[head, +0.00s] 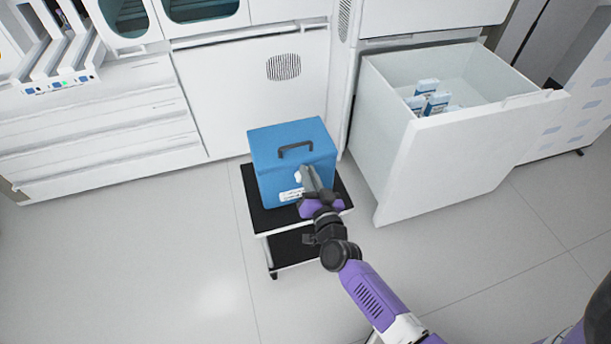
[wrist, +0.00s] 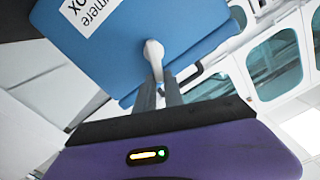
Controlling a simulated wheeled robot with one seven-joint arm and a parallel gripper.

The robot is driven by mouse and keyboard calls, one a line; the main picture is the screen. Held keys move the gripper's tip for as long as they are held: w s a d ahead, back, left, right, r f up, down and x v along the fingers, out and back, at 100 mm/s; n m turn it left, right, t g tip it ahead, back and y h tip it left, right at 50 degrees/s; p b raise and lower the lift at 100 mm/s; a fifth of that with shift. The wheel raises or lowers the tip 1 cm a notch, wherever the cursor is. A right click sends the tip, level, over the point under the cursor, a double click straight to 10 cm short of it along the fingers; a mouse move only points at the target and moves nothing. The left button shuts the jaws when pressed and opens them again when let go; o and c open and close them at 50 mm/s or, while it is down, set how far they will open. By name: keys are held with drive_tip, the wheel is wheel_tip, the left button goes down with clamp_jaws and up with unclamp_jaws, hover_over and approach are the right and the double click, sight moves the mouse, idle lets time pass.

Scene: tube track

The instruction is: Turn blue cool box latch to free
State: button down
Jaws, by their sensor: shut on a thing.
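The blue cool box (head: 290,150) stands on a small black-topped cart, with a dark handle (head: 296,148) on its lid and a white label low on its front. It also fills the upper part of the wrist view (wrist: 120,60). Its white latch (wrist: 153,52) is on the front face near the lid edge; in the head view only a small white part (head: 298,176) shows beside my gripper. My gripper (head: 308,176) reaches the front of the box. In the wrist view its two fingers (wrist: 162,88) are shut on the lower end of the latch.
The cart (head: 262,215) has a black top with a white edge and a lower shelf. An open white drawer (head: 440,165) with several small boxes juts out at the right. White cabinets stand behind and left. The floor at the left is clear.

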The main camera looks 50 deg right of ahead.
drive_tip(key=shift+s+d+f+m+b, duration=0.25)
drive_tip(key=shift+f+m+b, duration=0.6)
drive_tip(key=shift+m, duration=1.3)
drive_tip(key=shift+s+d+f+m+b, duration=0.2)
drive_tip(key=shift+d+f+m+b, duration=0.2)
drive_tip(key=shift+m+b, duration=1.35)
drive_tip(key=shift+s+d+f+m+b, duration=0.25)
drive_tip(key=shift+f+m+b, duration=0.4)
drive_tip(key=shift+m, duration=1.85)
drive_tip(key=c, duration=1.4)
unclamp_jaws()
drive_tip(key=shift+r, duration=0.1)
drive_tip(key=shift+c, duration=0.2)
drive_tip(key=v, duration=0.7)
drive_tip(key=shift+s+a, duration=0.2)
drive_tip(key=shift+s, duration=0.1)
